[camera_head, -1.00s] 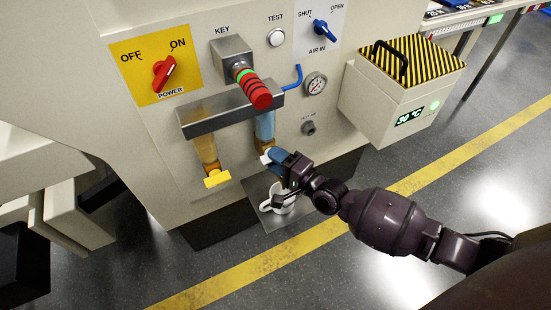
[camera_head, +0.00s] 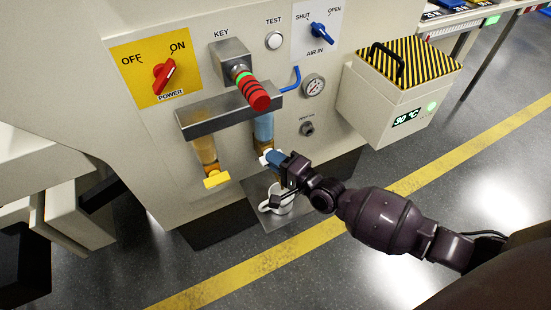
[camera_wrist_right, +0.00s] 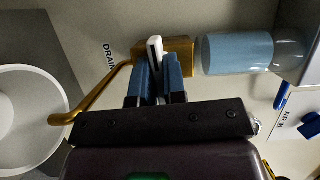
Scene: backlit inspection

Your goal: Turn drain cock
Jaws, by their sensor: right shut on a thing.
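The drain cock is a brass valve body (camera_wrist_right: 180,52) under the blue filter bowl (camera_head: 263,126), with a white handle (camera_wrist_right: 155,46). The word DRAIN is printed beside it in the right wrist view. My right gripper (camera_head: 273,160) is at the cock, and its blue fingers (camera_wrist_right: 160,82) are shut on the white handle. The fingers and palm hide the handle's lower part. A bent brass outlet tube (camera_wrist_right: 92,94) runs from the valve body towards a white mug (camera_head: 281,199) below. My left gripper is not in view.
A second cock with a yellow handle (camera_head: 216,179) hangs to the left under an amber bowl (camera_head: 205,150). A grey bar (camera_head: 230,112) and the red-ringed key knob (camera_head: 255,93) are above. A striped-lid box (camera_head: 392,110) juts out at right. The mug stands on a metal shelf (camera_head: 262,217).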

